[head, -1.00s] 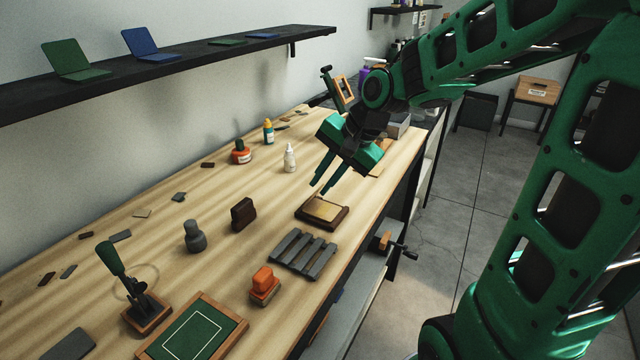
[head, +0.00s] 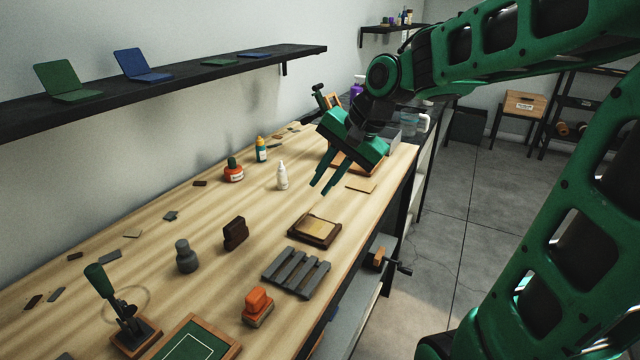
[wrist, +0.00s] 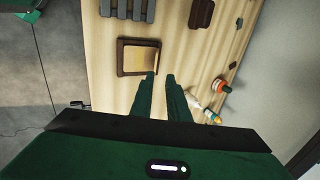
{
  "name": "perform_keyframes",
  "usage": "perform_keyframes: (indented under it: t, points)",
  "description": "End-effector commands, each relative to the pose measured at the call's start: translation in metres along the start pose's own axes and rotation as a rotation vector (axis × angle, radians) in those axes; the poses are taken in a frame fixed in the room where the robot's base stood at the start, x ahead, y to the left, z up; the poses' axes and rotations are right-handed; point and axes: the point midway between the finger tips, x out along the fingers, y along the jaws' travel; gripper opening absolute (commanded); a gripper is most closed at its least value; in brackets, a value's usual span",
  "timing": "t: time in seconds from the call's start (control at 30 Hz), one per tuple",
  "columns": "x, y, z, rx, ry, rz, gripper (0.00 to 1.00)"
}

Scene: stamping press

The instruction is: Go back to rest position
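My gripper (head: 321,187) hangs above the wooden workbench (head: 180,230) in the head view, its two green fingers pointing down and slightly apart. Nothing shows between the fingers. Below and just in front of the fingers lies a brown wooden stamp pad tray (head: 314,229) with a tan top. In the wrist view the fingers (wrist: 160,76) also show a gap, with the tray (wrist: 139,57) beside the left fingertip. The arm is bent and reaches out over the bench from the right.
A grey slatted rack (head: 296,271), an orange stamp (head: 257,306), a dark brown block (head: 236,233) and a grey knob-shaped piece (head: 186,256) stand nearby. A white bottle (head: 282,176) and a red-orange ink jar (head: 234,172) stand further back. A dark shelf (head: 190,70) runs along the wall.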

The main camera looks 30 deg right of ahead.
Motion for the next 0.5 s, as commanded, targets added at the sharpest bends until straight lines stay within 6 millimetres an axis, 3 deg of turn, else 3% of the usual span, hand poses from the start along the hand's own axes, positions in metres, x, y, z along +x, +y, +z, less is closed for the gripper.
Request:
perform_keyframes:
  t: [0.37, 0.5]
  points:
    - [0.0, 0.0, 0.0, 0.0, 0.0, 0.0, 0.15]
    - [-0.003, 0.018, -0.002, -0.027, 0.017, 0.032, 0.15]
